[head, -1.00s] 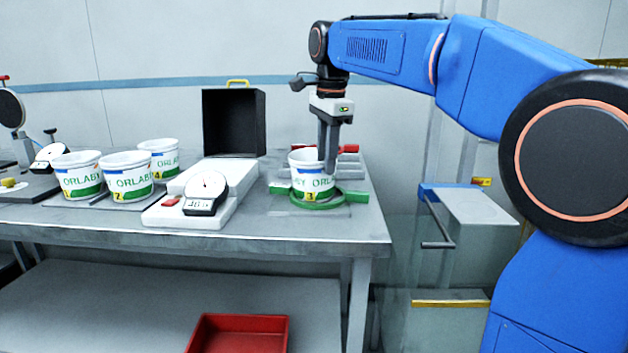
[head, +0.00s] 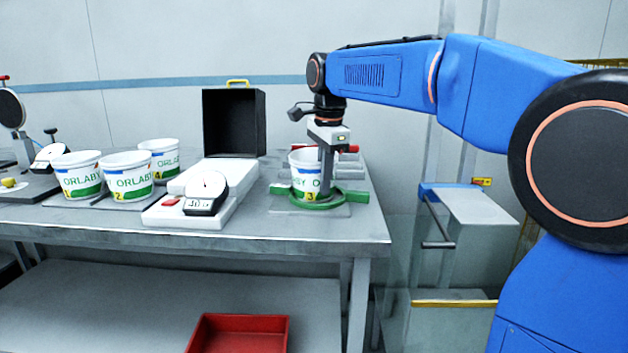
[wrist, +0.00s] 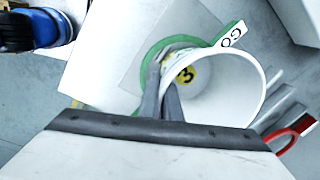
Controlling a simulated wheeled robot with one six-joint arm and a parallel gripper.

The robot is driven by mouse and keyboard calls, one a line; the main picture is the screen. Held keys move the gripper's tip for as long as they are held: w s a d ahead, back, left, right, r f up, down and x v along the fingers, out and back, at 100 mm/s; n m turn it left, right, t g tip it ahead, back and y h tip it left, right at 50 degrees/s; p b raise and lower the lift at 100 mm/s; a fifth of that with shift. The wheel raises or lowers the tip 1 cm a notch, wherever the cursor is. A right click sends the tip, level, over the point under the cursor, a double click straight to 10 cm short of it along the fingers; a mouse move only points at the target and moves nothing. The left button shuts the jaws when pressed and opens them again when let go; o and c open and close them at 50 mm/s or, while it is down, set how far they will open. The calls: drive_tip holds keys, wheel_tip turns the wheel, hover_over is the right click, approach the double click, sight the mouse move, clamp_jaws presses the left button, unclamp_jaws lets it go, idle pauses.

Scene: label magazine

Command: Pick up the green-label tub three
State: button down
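In the wrist view, the fingers (wrist: 163,85) are close together beside the tub's wall (wrist: 225,75), by the "3" tag. I cannot tell whether they touch or grip the wall.
Several similar tubs (head: 128,177) stand on a mat at left. A white scale with a dial (head: 205,192) lies between them and tub three. A black open box (head: 234,122) stands behind. A red tray (head: 238,335) is on the lower shelf.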

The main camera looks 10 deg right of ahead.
idle(0.3)
wheel_tip(320, 180, up, 10)
drive_tip(key=shift+f, duration=0.1)
drive_tip(key=shift+a, duration=0.1)
idle(0.4)
